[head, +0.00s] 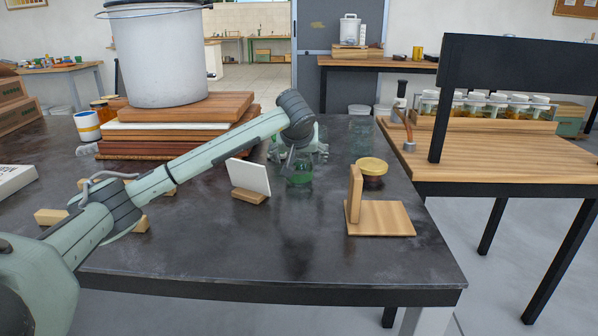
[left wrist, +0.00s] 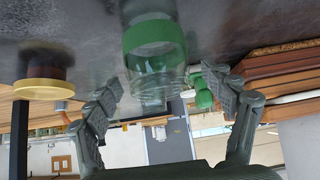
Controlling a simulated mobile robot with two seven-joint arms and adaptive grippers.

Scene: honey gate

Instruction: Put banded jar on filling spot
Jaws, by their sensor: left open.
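The banded jar is a clear glass jar with a green band (head: 299,176), upright on the dark table. In the left wrist view, which is upside down, the jar (left wrist: 153,45) is close in front of the fingers, roughly between their lines. My left gripper (left wrist: 165,90) is open and empty; in the head view the gripper (head: 297,155) is at the jar, partly hiding its top. I cannot tell whether a finger touches the glass. I see no clearly marked filling spot; a wooden base with an upright block (head: 385,220) stands right of the jar. My right gripper is out of view.
A dark jar with a yellow lid (head: 372,170) stands behind the wooden base. A white card on a wooden foot (head: 250,178) is left of the banded jar. A large white pot (head: 160,60) sits on stacked boards. A green-topped object (left wrist: 203,93) is behind the jar.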

